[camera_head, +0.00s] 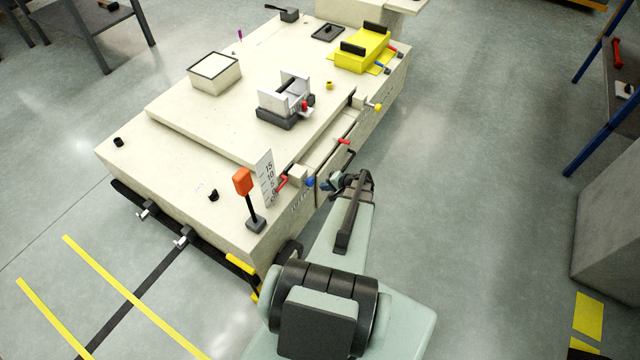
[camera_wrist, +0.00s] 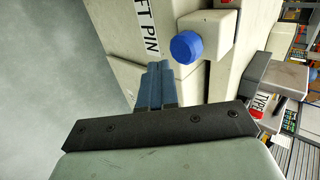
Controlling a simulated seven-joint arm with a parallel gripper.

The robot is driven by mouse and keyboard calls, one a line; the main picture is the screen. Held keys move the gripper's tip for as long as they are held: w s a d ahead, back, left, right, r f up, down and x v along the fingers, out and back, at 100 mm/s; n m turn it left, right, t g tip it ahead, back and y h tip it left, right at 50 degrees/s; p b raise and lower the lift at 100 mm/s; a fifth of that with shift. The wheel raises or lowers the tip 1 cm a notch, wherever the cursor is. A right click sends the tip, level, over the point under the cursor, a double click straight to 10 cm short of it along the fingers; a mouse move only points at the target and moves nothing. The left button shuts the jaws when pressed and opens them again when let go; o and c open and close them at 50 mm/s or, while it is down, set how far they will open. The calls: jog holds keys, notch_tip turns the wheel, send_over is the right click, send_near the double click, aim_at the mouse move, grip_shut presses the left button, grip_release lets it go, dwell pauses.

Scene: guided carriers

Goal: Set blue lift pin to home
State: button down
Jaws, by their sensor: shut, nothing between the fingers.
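The blue lift pin (camera_head: 310,182) has a round blue knob at the end of a cream block on the side of the carrier (camera_head: 130,165). My gripper (camera_head: 336,181) is just right of the knob in the head view. In the wrist view my gripper's blue-grey fingers (camera_wrist: 158,82) are together and empty, pointing toward the carrier side, below and left of the knob. A gap shows between fingertips and knob. The home marking cannot be made out.
A red handle (camera_head: 282,182), a white scale plate (camera_head: 265,178) and an orange-topped lever (camera_head: 243,182) stand near the pin. Another red handle (camera_head: 343,141) and a yellow knob (camera_head: 378,107) project farther along the same side.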

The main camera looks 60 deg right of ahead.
jog(key=v, duration=1)
jog(key=shift+s, duration=0.4)
jog(key=shift+w, duration=0.1)
